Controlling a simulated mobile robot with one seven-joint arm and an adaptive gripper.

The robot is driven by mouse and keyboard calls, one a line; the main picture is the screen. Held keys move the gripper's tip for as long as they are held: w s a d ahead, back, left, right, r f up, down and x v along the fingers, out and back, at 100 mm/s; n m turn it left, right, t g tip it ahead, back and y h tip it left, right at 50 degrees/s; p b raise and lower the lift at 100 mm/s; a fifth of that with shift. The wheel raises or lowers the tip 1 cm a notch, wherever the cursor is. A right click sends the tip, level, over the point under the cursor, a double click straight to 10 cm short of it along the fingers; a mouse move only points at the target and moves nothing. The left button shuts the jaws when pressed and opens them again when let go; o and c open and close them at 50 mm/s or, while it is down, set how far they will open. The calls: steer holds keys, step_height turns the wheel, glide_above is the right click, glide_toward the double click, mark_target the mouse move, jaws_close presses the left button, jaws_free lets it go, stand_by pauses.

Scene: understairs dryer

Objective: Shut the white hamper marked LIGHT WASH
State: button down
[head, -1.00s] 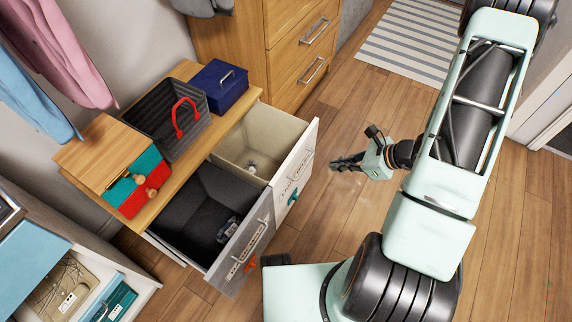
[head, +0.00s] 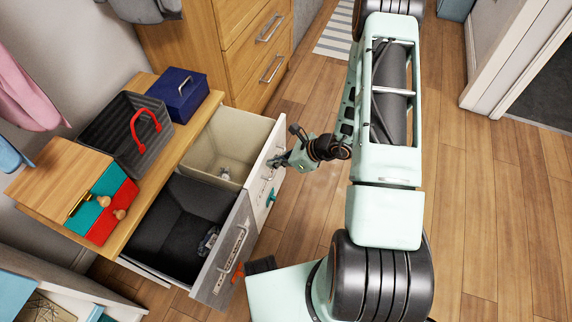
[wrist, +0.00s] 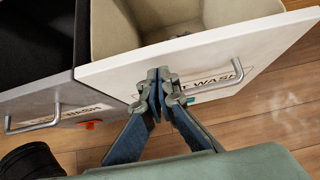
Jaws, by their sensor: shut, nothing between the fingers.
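The white hamper (head: 266,178) stands pulled out of the wooden-topped unit in the head view, its beige inside showing from above. In the wrist view its white front (wrist: 112,78) fills the middle, with a metal handle and a partly hidden label ending in WASH (wrist: 218,76). My gripper (head: 275,161) is shut and empty at the outer side of this front. In the wrist view my gripper's fingertips (wrist: 160,76) overlap the front near its top edge, hiding part of the label. I cannot tell whether they touch it.
A grey hamper (head: 222,262) with a dark inside stands open beside the white one. The wooden top (head: 178,143) holds a dark basket (head: 100,130), a blue box (head: 185,100) and a teal and red box (head: 108,205). Wooden floor (head: 310,215) is clear to the right.

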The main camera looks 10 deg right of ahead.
steer(key=shift+w+a, duration=0.3)
steer(key=shift+a, duration=0.1)
steer(key=shift+a, duration=0.1)
steer(key=w+a+b, duration=0.2)
steer(key=w+a, duration=0.4)
steer(key=a, duration=0.3)
steer(key=w+a+b, duration=0.3)
steer(key=w+a, duration=0.3)
steer(key=a, duration=0.2)
steer(key=shift+a+b, duration=0.3)
steer(key=shift+a, duration=0.05)
